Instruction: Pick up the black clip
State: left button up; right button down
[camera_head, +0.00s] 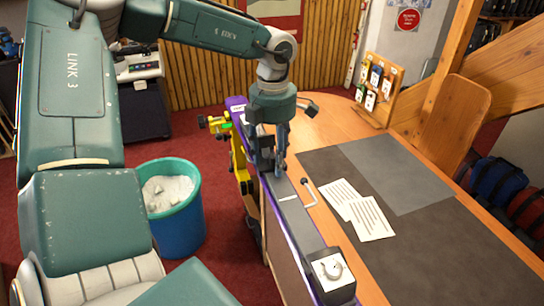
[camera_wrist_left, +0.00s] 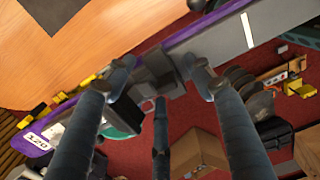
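A dark, blocky piece that looks like the black clip (camera_wrist_left: 158,74) sits on the edge of the long rail in the left wrist view. In the head view it shows as a dark shape (camera_head: 264,157) just left of my fingers and partly hidden by them. My left gripper (camera_head: 281,162) points down over the rail (camera_head: 297,218). In the left wrist view its fingers (camera_wrist_left: 160,80) are spread, one on each side of the dark piece and one below it. The gripper looks open, and contact with the piece cannot be told. My right gripper is not in view.
A black box with a dial (camera_head: 331,268) stands at the rail's near end. A small lever (camera_head: 309,192) lies beside the rail. Printed sheets (camera_head: 371,218) lie on the dark mat (camera_head: 440,240). A blue-green bin (camera_head: 178,225) stands on the floor at left.

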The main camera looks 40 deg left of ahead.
pick_arm(q)
jog(key=shift+s, duration=0.1)
jog(key=c, duration=0.8)
jog(key=shift+f, duration=0.1)
jog(key=shift+c, duration=0.8)
jog(key=shift+a+r, duration=0.1)
jog(key=shift+r, duration=0.3)
notch_tip(320, 180, up, 25)
jog(key=p, duration=0.3)
jog(key=shift+r, duration=0.15)
